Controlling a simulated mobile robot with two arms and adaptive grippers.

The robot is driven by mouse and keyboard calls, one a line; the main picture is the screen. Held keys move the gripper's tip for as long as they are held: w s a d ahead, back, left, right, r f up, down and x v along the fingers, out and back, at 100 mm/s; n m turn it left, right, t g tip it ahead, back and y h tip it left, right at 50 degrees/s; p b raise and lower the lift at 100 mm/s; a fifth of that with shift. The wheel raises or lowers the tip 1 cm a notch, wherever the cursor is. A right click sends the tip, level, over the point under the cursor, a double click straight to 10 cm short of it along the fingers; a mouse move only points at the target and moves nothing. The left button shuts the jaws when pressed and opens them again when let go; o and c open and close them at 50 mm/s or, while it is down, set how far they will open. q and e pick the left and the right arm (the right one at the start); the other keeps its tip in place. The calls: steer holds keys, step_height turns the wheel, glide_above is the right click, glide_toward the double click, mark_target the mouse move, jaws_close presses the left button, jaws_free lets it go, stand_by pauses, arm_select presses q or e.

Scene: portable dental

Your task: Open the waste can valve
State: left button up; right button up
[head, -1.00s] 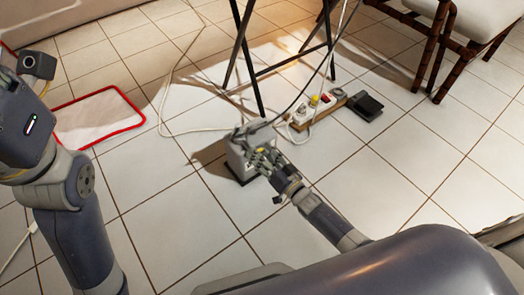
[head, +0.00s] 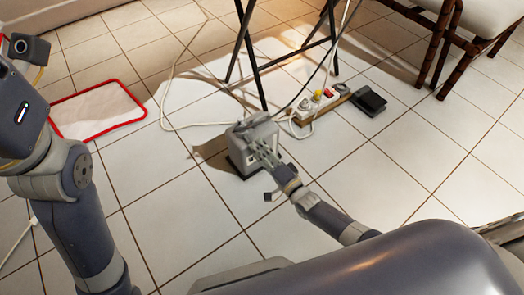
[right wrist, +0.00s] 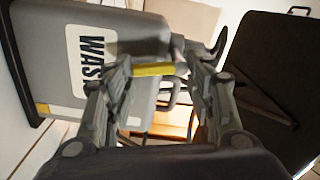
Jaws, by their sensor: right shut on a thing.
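The grey waste can (head: 237,150) stands on the tiled floor in the middle of the head view. In the right wrist view the can's side (right wrist: 50,50) shows a white label with large black letters reading "WAS". My right gripper (head: 262,152) is at the can's front right side. In the right wrist view its fingers (right wrist: 155,75) are shut on a small valve part with a yellow band (right wrist: 153,69) at the can. The valve's exact setting cannot be told. My left arm shows at the left of the head view, but its gripper is out of frame.
A power strip (head: 317,105) with plugs and a black pedal-like box (head: 369,101) lie behind the can, to the right. Black stand legs (head: 255,65) and loose cables are close behind. A red-edged mat (head: 97,108) lies at left. Open tiles lie in front.

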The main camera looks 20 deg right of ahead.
steer(key=shift+d+f+m, duration=0.3)
steer(key=shift+f+m, duration=0.15)
steer(key=shift+m, duration=0.05)
steer(key=o, duration=0.9)
steer(key=shift+f, duration=0.1)
steer(key=shift+c, duration=0.2)
steer(key=shift+s+a, duration=0.1)
steer(key=shift+a, duration=0.05)
steer(key=shift+s, duration=0.1)
steer(key=v, duration=1.1)
steer(key=shift+s+d+r, duration=0.25)
steer(key=shift+s+r, duration=0.1)
